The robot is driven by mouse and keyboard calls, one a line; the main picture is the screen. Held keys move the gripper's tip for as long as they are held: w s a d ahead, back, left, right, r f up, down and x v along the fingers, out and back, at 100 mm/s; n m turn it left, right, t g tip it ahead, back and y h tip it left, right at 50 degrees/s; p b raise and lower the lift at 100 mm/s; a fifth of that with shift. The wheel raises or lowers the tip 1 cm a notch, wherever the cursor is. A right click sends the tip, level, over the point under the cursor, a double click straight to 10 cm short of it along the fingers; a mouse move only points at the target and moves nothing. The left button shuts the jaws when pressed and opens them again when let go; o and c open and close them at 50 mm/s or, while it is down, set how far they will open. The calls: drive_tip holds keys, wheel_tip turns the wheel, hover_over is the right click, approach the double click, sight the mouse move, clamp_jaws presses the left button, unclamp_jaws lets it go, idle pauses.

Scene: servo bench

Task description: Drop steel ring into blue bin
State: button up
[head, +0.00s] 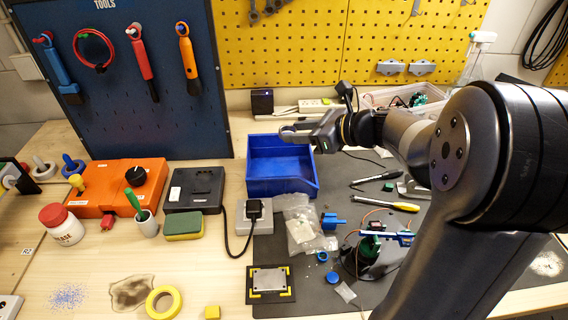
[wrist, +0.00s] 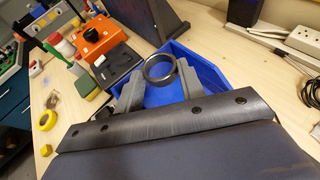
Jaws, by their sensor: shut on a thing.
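The blue bin (head: 283,170) stands on the bench in the middle of the head view, open at the top. My gripper (head: 290,131) is above its back part. In the wrist view my gripper (wrist: 160,80) is shut on the steel ring (wrist: 147,72), a dark grey ring held between the two grey fingers. The blue bin (wrist: 205,80) is below and behind the ring there, and its blue floor shows through the ring's opening. In the head view the ring is hard to tell from the fingertips.
An orange box (head: 118,186) and a black charger (head: 195,189) stand left of the bin. A plastic bag (head: 302,226) lies in front of it. A blue tool panel (head: 130,100) rises at the back left. Tools lie on the dark mat to the right.

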wheel_tip(320, 180, down, 6)
drive_tip(key=b, duration=0.5)
drive_tip(key=shift+b, duration=0.3)
drive_tip(key=o, duration=1.1)
drive_tip(key=shift+c, duration=0.2)
drive_tip(key=v, duration=1)
drive_tip(key=shift+d+r+p, duration=0.2)
drive_tip(key=shift+d+p, duration=0.1)
drive_tip(key=shift+d, duration=0.05)
drive_tip(key=shift+s, duration=0.15)
